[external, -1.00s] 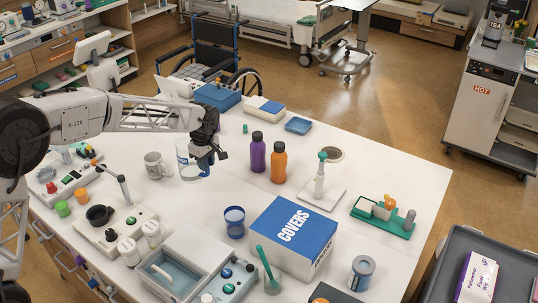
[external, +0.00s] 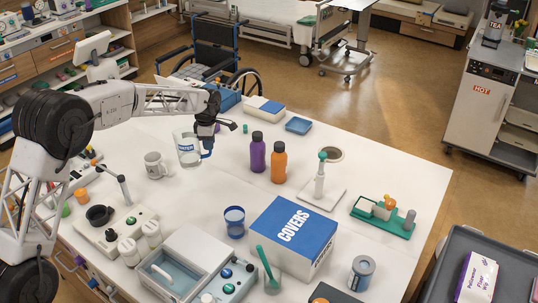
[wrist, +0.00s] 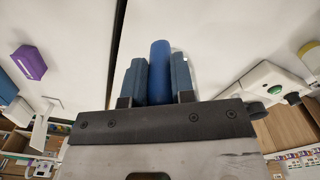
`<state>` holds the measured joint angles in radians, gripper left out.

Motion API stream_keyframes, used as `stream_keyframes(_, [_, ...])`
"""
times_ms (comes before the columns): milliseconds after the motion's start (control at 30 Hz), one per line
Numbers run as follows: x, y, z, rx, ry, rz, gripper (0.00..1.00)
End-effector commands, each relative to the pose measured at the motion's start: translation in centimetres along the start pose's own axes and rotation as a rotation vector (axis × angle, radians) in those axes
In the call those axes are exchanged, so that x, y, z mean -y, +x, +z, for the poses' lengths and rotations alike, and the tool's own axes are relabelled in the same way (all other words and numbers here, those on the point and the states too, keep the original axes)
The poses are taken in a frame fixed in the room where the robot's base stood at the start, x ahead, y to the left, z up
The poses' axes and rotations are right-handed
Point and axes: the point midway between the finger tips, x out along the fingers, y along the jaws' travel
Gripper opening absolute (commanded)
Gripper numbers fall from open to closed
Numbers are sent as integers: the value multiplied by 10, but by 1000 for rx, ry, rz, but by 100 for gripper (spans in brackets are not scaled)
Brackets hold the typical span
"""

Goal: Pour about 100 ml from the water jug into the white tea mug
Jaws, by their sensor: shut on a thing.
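The water jug (external: 187,149) is clear with a "WATER" label and a blue handle. In the external view it is held above the table, tilted slightly. My gripper (external: 207,143) is at its right side, shut on the blue handle. The wrist view shows the blue handle (wrist: 160,70) between the two fingers; the jug's body is not clearly seen there. The white tea mug (external: 155,166) stands upright on the table just left of and nearer than the jug, with a marking on its side. The inside of the mug and the water level cannot be made out.
A purple bottle (external: 258,152) and an orange bottle (external: 279,162) stand to the right. A device with a black cup (external: 99,214) is in front of the mug. A blue cup (external: 234,220) and a covers box (external: 292,235) stand nearer. The table between jug and bottles is clear.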

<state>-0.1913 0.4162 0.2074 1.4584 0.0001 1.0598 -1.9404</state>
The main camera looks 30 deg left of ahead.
Motion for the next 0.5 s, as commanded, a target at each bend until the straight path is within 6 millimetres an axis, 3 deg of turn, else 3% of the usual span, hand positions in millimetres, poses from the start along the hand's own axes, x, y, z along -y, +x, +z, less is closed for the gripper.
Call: stream_keyframes(500, [-76,23,-21,0,-299,1,0])
